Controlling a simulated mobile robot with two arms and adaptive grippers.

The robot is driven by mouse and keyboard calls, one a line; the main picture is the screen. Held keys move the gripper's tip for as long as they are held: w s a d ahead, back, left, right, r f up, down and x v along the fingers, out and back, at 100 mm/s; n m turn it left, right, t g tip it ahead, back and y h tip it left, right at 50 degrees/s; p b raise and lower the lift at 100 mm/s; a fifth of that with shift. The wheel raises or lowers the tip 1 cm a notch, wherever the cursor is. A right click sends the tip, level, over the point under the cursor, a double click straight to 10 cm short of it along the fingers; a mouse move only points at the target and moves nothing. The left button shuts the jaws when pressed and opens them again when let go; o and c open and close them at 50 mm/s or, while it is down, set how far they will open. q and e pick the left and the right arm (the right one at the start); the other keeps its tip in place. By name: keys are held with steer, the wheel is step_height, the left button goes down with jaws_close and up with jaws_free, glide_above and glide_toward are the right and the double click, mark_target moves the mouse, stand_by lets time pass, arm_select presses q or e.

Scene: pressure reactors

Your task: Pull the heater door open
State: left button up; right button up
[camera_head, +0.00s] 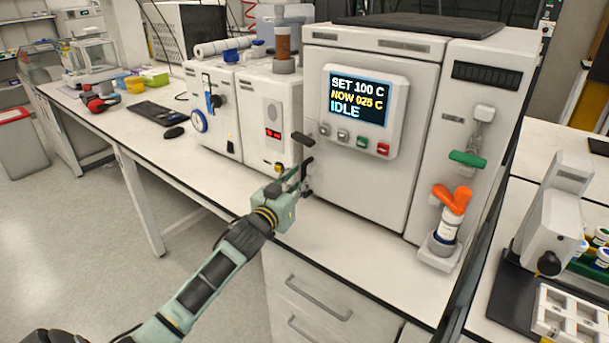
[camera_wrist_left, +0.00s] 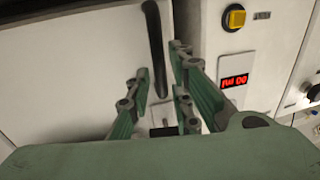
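The heater is a white cabinet whose screen reads SET 100 C, NOW 025 C, IDLE. Its front door (camera_head: 358,185) looks shut. A black handle (camera_head: 303,139) is at the door's left edge; its lower part is partly covered by my gripper. My left gripper (camera_head: 299,177), green with dark fingertips, is at this edge, low on the handle. In the left wrist view the black handle bar (camera_wrist_left: 155,45) runs down between the spread fingers (camera_wrist_left: 161,68). The fingers are apart, and I see no clear grip on the bar. My right gripper is not in view.
A white unit with a red display (camera_head: 269,115) stands just left of the heater. A stand with an orange-handled valve (camera_head: 452,199) is at the heater's right. The bench front (camera_head: 225,180) is mostly clear; a drawer handle (camera_head: 318,298) is below.

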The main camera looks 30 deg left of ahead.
mark_target(303, 178)
arm_select(q)
steer(key=shift+w+a, duration=0.15)
steer(key=shift+w, duration=1.45)
steer(key=shift+w+f, duration=0.1)
steer(key=c, duration=0.4)
jaws_close()
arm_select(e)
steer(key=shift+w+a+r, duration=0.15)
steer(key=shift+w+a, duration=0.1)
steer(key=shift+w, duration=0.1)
